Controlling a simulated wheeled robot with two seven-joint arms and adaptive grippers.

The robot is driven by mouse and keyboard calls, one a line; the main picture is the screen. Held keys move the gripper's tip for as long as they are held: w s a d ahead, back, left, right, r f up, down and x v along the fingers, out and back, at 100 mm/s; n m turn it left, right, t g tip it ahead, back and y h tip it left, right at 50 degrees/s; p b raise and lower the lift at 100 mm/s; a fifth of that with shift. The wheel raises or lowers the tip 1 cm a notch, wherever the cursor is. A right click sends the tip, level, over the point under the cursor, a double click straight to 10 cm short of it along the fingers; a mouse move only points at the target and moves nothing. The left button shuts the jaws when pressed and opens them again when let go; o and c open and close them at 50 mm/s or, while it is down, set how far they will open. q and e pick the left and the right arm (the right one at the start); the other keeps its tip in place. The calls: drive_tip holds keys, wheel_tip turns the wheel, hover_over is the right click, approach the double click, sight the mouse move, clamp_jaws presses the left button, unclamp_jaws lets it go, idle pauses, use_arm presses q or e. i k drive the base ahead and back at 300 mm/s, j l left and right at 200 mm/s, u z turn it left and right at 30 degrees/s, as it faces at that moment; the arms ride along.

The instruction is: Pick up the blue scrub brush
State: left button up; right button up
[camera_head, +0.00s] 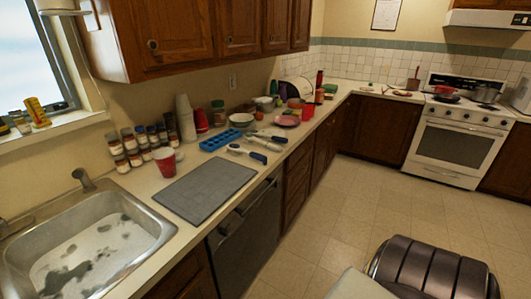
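Two long-handled tools lie on the counter past the grey mat. The nearer one (248,153) has a pale end and a dark blue handle. The farther one (266,138) has a pale end and a blue handle. Both look brush-like, but they are too small to tell which is the blue scrub brush. Both lie flat near the counter's front edge, with nothing on top of them. Neither of my grippers shows in the head view.
A blue tray (221,139), red cup (165,161) and grey mat (206,189) are close by. Several jars (133,147) line the wall. The sink (90,248) is at left. A dark ribbed shape (430,270), unclear what, is at lower right. The middle floor is clear.

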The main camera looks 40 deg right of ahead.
sight(238, 148)
drive_tip(key=z, duration=1.25)
drive_tip(key=u, duration=1.45)
drive_tip(key=z, duration=1.3)
